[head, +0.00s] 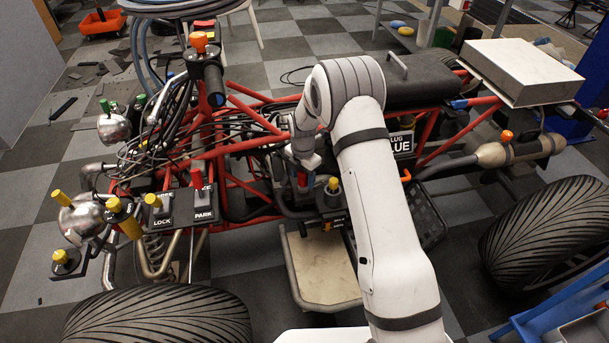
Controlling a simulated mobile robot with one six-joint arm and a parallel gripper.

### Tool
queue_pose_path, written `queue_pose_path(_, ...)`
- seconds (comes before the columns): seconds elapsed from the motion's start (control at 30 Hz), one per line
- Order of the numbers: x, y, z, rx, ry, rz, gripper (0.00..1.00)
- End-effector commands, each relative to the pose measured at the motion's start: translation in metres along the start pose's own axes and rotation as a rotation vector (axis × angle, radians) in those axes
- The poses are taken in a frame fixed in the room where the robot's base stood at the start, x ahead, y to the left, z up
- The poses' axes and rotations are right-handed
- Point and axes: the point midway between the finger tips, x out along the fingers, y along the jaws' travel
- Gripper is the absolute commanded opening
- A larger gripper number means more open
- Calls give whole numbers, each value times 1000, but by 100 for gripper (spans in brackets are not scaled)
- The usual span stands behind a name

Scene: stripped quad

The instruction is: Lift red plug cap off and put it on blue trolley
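My arm reaches from the bottom of the head view over the stripped quad's red tube frame and bends down into its middle. My gripper (304,160) points down there, small and partly hidden among cables and tubes. A small red cap (302,179) shows right at the fingertips; I cannot tell whether they touch or hold it. A sign ending in "LUG" and "LUE" (402,145) stands to the right of my arm, partly covered by it. A blue trolley-like frame (556,318) is at the bottom right, cut off by the picture edge.
A yellow-topped knob (333,185) stands just right of the gripper. Lever switches labelled LOCK (160,208) and PARK (204,203) are to the left. A pale tray (318,264) hangs below. Large tyres (160,318) and a white box (520,70) bound the quad.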

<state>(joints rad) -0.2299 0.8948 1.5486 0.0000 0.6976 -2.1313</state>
Motion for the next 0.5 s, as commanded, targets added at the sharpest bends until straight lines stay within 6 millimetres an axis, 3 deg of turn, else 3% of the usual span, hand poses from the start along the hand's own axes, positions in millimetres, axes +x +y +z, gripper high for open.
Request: queue_pose_path(0.5,0,0,0,1,0,0,12)
